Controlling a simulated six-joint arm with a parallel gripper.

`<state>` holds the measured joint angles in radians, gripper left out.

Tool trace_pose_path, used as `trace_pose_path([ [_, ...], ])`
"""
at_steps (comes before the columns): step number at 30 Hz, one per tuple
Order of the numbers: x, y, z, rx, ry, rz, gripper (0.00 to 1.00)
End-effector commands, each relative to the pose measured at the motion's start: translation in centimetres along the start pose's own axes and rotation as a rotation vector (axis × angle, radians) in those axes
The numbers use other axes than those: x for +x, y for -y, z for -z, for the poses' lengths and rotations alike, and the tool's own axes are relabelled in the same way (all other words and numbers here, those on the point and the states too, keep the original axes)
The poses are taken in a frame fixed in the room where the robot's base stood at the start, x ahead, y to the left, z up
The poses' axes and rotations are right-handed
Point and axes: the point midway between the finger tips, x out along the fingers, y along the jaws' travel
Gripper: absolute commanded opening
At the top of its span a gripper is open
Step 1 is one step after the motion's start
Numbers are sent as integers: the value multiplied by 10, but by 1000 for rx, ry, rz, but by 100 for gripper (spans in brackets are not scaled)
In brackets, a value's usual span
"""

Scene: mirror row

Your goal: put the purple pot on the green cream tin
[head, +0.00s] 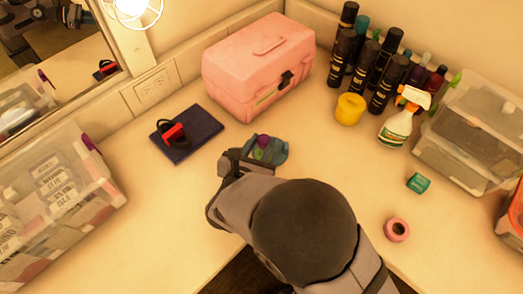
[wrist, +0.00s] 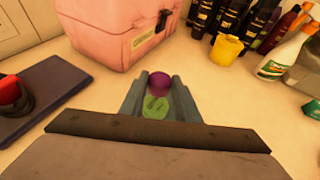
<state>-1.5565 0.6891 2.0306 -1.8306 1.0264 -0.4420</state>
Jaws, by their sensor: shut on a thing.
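The purple pot (wrist: 159,82) is a small rounded thing between the fingertips of my gripper (wrist: 159,88), which is shut on it. It also shows in the head view (head: 263,141), partly hidden by the fingers. The green cream tin (wrist: 155,108) shows between the fingers, just below the pot in the wrist view, with dark marks on its top. Its sides are hidden by the fingers. I cannot tell whether the pot touches the tin. In the head view my gripper (head: 264,149) is over the middle of the table.
A pink case (head: 255,65) stands behind. A dark flat pad (head: 185,138) with a red and black item is at left. A yellow tub (head: 349,109), spray bottle (head: 395,128) and several dark bottles stand at back right. Clear boxes (head: 60,205) flank the table.

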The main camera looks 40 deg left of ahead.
Motion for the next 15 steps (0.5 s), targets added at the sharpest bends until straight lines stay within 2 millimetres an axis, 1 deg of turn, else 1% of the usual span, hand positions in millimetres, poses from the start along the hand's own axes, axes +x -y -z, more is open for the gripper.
trace_pose_path([
  [9,12,1,30,-3,-1,2,7],
  [12,15,0,36,-2,0,0,7],
  [15,16,0,38,0,1,0,7],
])
